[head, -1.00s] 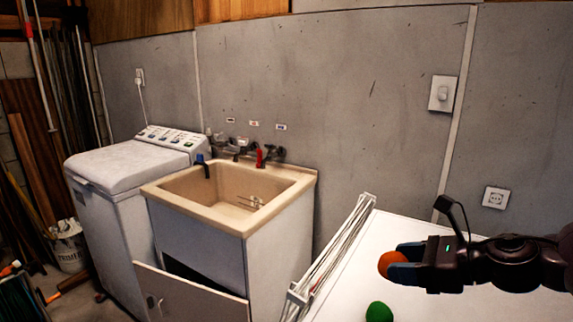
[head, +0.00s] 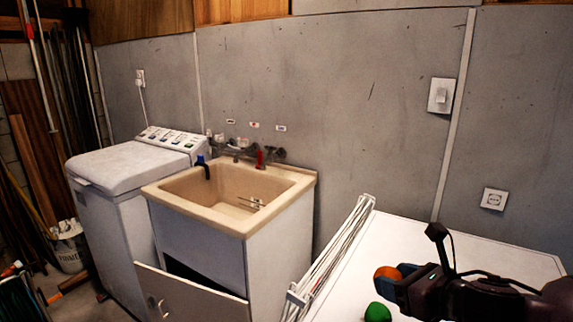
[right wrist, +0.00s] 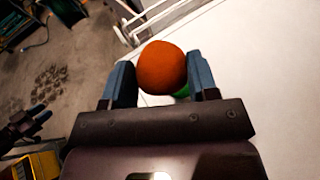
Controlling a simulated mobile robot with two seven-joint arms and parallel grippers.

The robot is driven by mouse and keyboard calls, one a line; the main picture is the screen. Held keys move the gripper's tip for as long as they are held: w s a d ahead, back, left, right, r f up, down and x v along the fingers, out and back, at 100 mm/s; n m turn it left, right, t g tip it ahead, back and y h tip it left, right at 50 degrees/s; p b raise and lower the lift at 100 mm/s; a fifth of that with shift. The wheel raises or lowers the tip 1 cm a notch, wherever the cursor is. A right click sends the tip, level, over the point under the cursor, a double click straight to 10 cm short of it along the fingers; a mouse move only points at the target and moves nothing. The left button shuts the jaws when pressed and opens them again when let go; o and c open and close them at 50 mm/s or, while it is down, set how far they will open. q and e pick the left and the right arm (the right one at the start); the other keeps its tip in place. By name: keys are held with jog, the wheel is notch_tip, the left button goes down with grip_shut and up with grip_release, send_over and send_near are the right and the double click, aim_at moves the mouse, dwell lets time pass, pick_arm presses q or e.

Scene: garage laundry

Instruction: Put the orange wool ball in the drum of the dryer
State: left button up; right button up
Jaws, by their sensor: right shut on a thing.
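The orange wool ball (head: 386,273) is between the fingers of my right gripper (head: 390,276), which is shut on it above the white surface at the lower right. In the right wrist view the ball (right wrist: 162,66) sits between both blue fingers of the right gripper (right wrist: 162,75). A green ball (head: 378,312) lies on the white surface near the bottom edge; in the right wrist view it is mostly hidden behind the orange one (right wrist: 182,91). The left gripper is not in the head view. I cannot make out a dryer drum.
The white top (head: 350,285) has a white rack (head: 328,255) along its left side. A beige sink (head: 228,216) with a hanging-open cabinet door (head: 185,295) stands left of it. A white top-loading machine (head: 125,165) is at the far left.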

jog(key=shift+s+d+f+m+t+h+p, duration=0.15)
jog(key=shift+s+f+m+t+h, duration=0.2)
jog(key=shift+s+f+m+h, duration=0.9)
jog(key=shift+s+d+f+m+t+h+p, duration=0.15)
jog(key=shift+s+f+m+t+h, duration=0.25)
jog(key=shift+s+f+m+h, duration=0.85)
jog(key=shift+s+d+f+m+t+h+p, duration=0.1)
jog(key=shift+s+f+m+t+h+p, duration=0.2)
jog(key=shift+s+f+m+h, duration=0.9)
